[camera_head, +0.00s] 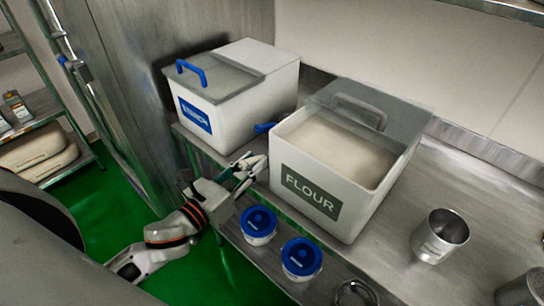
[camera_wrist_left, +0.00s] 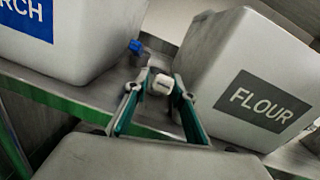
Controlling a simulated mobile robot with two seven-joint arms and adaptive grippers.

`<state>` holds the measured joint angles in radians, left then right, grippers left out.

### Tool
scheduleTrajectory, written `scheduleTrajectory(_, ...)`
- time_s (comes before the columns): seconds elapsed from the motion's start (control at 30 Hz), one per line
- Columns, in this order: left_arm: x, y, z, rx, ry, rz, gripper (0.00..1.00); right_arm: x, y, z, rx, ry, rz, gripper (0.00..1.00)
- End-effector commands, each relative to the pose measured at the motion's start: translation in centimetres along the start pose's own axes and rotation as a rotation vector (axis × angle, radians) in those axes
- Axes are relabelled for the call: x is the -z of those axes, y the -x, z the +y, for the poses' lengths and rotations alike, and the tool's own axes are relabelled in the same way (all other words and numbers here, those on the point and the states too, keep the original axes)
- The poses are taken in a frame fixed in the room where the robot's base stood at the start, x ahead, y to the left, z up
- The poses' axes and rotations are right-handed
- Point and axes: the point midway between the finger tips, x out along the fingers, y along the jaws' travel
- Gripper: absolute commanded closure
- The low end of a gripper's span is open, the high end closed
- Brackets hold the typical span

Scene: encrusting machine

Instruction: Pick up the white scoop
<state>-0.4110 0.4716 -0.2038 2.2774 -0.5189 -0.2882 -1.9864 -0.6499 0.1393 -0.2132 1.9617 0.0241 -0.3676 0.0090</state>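A small white piece, which looks like part of the white scoop (camera_wrist_left: 161,84), shows between my left fingertips in the left wrist view. The rest of its shape is hidden or too small to tell. My left gripper (camera_head: 250,172) is at the shelf edge, in front of the gap between the two bins. In the left wrist view my left gripper (camera_wrist_left: 158,88) has its fingers apart, one on each side of the white piece. I cannot tell if they touch it. My right gripper is not in view.
The starch bin (camera_head: 229,121) stands left of the gap and the flour bin (camera_head: 307,215) right. A blue object (camera_head: 265,127) lies between them. Two blue-lidded tubs (camera_head: 259,221) (camera_head: 301,257) stand below, in front.

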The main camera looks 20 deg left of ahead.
Motion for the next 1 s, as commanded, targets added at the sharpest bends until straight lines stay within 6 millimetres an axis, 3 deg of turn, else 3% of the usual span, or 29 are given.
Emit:
scheduleTrajectory(0.13, 0.0, -1.5, 0.0, 0.000, 0.003, 0.000, 0.75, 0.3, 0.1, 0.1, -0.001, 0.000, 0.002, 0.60)
scheduleTrajectory(0.43, 0.2, -1.8, 0.0, 0.000, 0.003, 0.002, 0.75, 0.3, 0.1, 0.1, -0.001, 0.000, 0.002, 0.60)
scheduleTrajectory(0.47, 0.2, -1.8, 0.0, 0.000, 0.003, 0.002, 0.78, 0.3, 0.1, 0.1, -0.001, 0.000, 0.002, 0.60)
scheduleTrajectory(0.53, 0.2, -1.8, 0.0, 0.000, 0.003, 0.002, 0.96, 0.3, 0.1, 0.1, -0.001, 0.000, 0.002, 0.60)
scheduleTrajectory(0.57, 0.2, -1.8, 0.0, 0.000, 0.003, 0.002, 1.00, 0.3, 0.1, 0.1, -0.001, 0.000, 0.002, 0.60)
scheduleTrajectory(1.0, -0.2, -1.9, 0.0, 0.001, 0.003, -0.001, 1.00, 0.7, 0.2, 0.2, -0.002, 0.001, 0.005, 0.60)
